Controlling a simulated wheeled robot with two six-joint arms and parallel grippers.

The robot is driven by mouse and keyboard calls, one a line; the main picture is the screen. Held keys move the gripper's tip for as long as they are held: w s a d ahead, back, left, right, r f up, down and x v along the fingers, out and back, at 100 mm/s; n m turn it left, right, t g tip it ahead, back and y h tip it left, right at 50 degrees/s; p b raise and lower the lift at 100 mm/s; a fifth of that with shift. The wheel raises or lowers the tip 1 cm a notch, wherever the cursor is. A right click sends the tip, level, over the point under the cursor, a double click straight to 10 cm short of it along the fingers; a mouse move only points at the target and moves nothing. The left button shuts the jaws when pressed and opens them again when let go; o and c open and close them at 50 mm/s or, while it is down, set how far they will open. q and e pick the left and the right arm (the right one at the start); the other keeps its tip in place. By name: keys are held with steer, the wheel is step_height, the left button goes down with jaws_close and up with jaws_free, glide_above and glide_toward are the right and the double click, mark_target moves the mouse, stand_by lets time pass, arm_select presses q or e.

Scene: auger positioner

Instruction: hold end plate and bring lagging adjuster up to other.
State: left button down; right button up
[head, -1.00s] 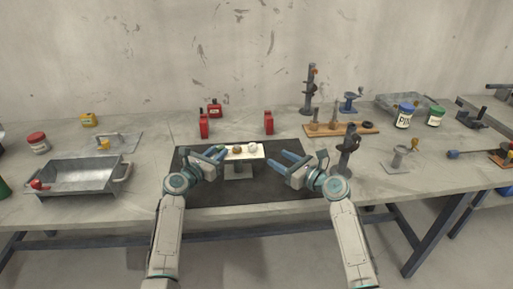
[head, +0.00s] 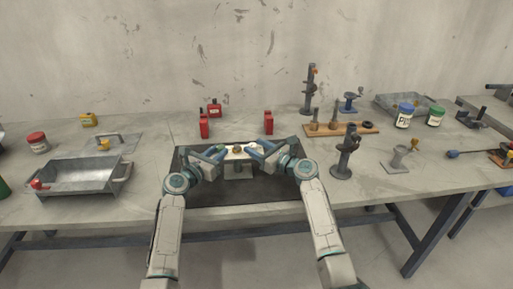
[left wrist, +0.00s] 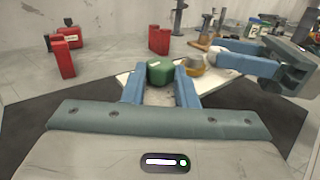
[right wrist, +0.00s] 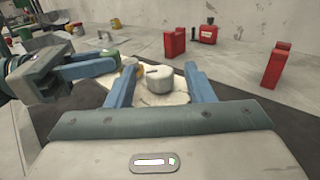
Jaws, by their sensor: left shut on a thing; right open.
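A white board (head: 238,157) stands on a grey pedestal (head: 238,171) on the dark mat. A green block (left wrist: 160,71), perhaps the end plate, is at the board's left end; my left gripper (head: 224,151) is shut on it. A brass knob (left wrist: 191,68) is beside it, and a round white knob (right wrist: 159,79) is farther right; these may be the adjusters. My right gripper (head: 257,149) is open, its fingers (right wrist: 160,85) on either side of the white knob; contact is not clear. The head view mostly hides the knobs' bases.
A dark upright tool (head: 346,155) stands right of the mat, near a wooden rack (head: 341,129). A metal tray (head: 85,175) is at left. The mat's right part is clear.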

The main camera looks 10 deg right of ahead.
steer(key=shift+w+a, duration=0.15)
steer(key=shift+a, duration=0.05)
steer(key=c, duration=1)
steer(key=shift+a+f+m+t+h, duration=0.1)
steer(key=shift+a+m+t+h, duration=0.05)
steer(key=shift+m+t+h, duration=0.65)
steer(key=shift+s+a+m+t+h, duration=0.1)
steer(key=shift+m+t+h, duration=0.35)
steer(key=shift+m+h, duration=0.5)
steer(key=shift+s+a+m+t+h, duration=0.1)
steer(key=shift+m+t+h, duration=0.4)
steer(key=shift+h, duration=1.05)
steer(key=o, duration=1)
steer(key=shift+d, duration=0.1)
